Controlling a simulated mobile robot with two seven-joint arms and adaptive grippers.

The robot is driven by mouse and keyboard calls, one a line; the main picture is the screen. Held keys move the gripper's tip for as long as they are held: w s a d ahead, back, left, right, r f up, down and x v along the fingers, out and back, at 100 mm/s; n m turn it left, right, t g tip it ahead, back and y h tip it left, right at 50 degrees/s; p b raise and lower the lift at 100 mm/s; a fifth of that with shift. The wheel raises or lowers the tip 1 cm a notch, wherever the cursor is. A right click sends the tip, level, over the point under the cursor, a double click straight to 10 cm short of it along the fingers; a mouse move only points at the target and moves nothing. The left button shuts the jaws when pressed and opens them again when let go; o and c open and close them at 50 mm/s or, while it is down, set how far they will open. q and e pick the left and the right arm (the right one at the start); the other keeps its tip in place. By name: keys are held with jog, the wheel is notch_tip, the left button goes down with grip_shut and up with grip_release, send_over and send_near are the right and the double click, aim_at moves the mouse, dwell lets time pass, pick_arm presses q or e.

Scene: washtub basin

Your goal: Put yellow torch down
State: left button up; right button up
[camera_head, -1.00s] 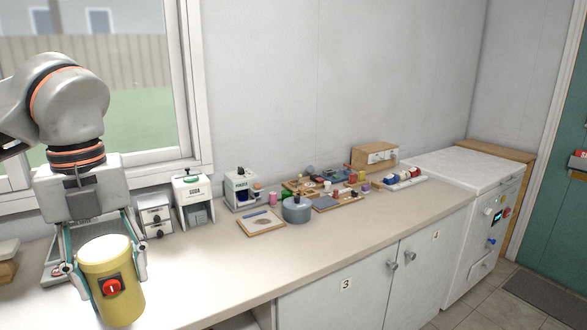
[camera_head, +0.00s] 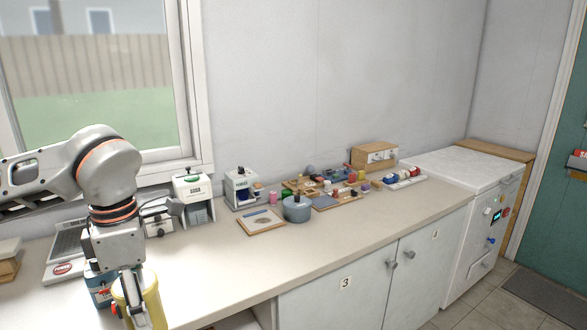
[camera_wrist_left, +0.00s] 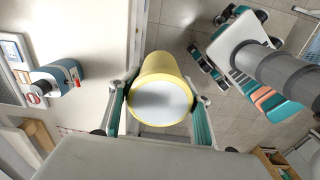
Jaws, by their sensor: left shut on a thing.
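The yellow torch (camera_head: 153,302) is a thick yellow cylinder with a pale end face, low at the left of the head view. My left gripper (camera_head: 132,304) is shut around it, pointing down. In the left wrist view the torch (camera_wrist_left: 160,98) sits between the two fingers of the left gripper (camera_wrist_left: 160,112), its pale end toward the camera. There it is beside the worktop's front edge, with floor showing behind it. Its lower part is cut off in the head view. My right gripper is not in view.
A blue device (camera_head: 99,287) stands on the worktop (camera_head: 215,272) just left of the torch, near a scale (camera_head: 62,268). A wooden board (camera_head: 261,221), a grey pot (camera_head: 296,209) and small machines line the back. The worktop's front middle is clear.

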pick_arm(q)
jog(key=f+m, duration=0.1)
jog(key=m, duration=0.2)
jog(key=f+m, duration=0.2)
jog(key=m, duration=0.1)
jog(key=f+m, duration=0.2)
jog(key=m, duration=0.1)
jog(key=shift+w+d+m, duration=0.25)
jog(key=shift+w+m, duration=0.05)
jog(key=shift+w, duration=0.05)
notch_tip(320, 180, down, 7)
jog(key=d+m, duration=0.1)
jog(key=m, duration=1.3)
jog(key=shift+r, duration=0.15)
